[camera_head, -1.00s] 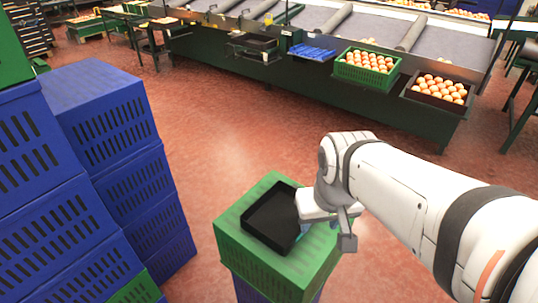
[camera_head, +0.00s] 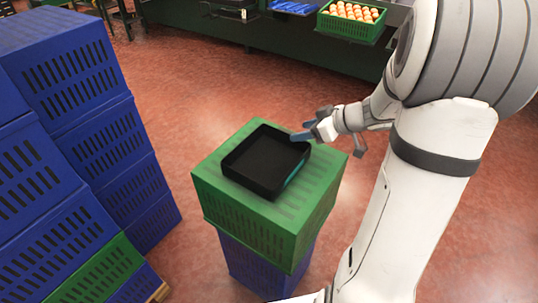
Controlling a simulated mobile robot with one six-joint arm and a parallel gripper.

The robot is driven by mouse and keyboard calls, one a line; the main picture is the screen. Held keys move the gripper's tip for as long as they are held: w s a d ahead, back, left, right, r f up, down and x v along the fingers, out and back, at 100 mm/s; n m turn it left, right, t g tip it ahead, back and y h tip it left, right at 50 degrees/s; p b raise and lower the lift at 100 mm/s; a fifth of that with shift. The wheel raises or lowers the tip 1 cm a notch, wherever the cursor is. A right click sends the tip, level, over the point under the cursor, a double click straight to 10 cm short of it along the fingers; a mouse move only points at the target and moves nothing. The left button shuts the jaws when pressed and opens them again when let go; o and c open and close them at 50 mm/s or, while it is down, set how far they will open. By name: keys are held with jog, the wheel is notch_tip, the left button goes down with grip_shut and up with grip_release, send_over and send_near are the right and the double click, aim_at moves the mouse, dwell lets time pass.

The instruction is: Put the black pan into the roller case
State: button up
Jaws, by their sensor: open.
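The black pan (camera_head: 262,165), a square shallow tray, lies on top of a green crate (camera_head: 222,203). It looks empty, and a teal strip shows on its right side. My gripper (camera_head: 307,128) is open at the pan's far right corner, with a bluish finger over or beside the rim. I cannot tell whether it touches the pan. I cannot make out a roller case for certain in this view.
The green crate stands on a blue crate (camera_head: 258,265). Tall stacks of blue crates (camera_head: 75,75) stand at left. Red floor between is clear.

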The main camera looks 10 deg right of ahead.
aim_at(289, 131)
jog(key=shift+w+d+f, duration=0.35)
jog(key=shift+d+f, duration=0.05)
jog(key=shift+d, duration=0.1)
jog(key=shift+w+f+t, duration=0.15)
jog(key=shift+w+t, duration=0.1)
jog(key=shift+t, duration=0.05)
jog(key=x, duration=0.7)
jog(key=shift+w+p, duration=0.3)
grip_shut()
